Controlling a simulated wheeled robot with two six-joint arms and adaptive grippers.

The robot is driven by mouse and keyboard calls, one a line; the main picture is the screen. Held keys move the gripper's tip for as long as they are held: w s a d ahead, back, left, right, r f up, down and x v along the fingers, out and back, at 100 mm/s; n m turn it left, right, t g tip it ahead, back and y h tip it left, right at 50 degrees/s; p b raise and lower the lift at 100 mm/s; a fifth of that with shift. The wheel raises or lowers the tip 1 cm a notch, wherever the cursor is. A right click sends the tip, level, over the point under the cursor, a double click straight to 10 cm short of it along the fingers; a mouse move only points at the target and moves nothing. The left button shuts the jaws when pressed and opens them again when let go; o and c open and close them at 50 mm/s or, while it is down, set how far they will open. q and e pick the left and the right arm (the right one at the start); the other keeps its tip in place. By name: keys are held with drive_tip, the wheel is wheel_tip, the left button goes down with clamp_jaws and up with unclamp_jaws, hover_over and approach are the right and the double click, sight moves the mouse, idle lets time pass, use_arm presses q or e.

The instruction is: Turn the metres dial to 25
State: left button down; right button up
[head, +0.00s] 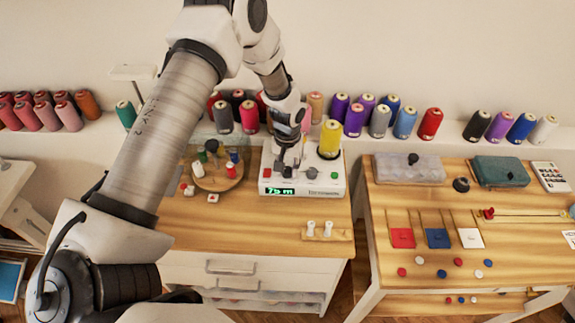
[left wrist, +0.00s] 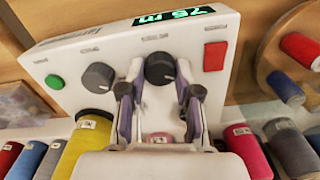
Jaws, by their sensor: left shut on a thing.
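A white winding machine (head: 330,187) stands on the wooden cabinet top, its green display (head: 280,191) reading "75 m". The display also shows upside down in the left wrist view (left wrist: 174,15). Just beside the display is a dark round dial (left wrist: 159,67); a second dark dial (left wrist: 98,77) sits apart from it. My left gripper (left wrist: 160,88) reaches down from above with its fingers on either side of the dial by the display, shut on it. In the head view my left gripper (head: 288,166) partly hides that dial. My right gripper is not in view.
A red button (left wrist: 215,56) and a green button (left wrist: 54,82) flank the dials. A yellow thread cone (head: 330,137) stands on the machine. A round wooden tray (head: 233,182) with small spools is to its left. Several thread cones line the shelf behind.

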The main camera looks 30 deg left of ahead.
sight(288, 170)
use_arm(q)
drive_tip(key=shift+s+f, duration=0.1)
idle(0.4)
drive_tip(key=c, duration=0.8)
unclamp_jaws()
wheel_tip(288, 170, up, 12)
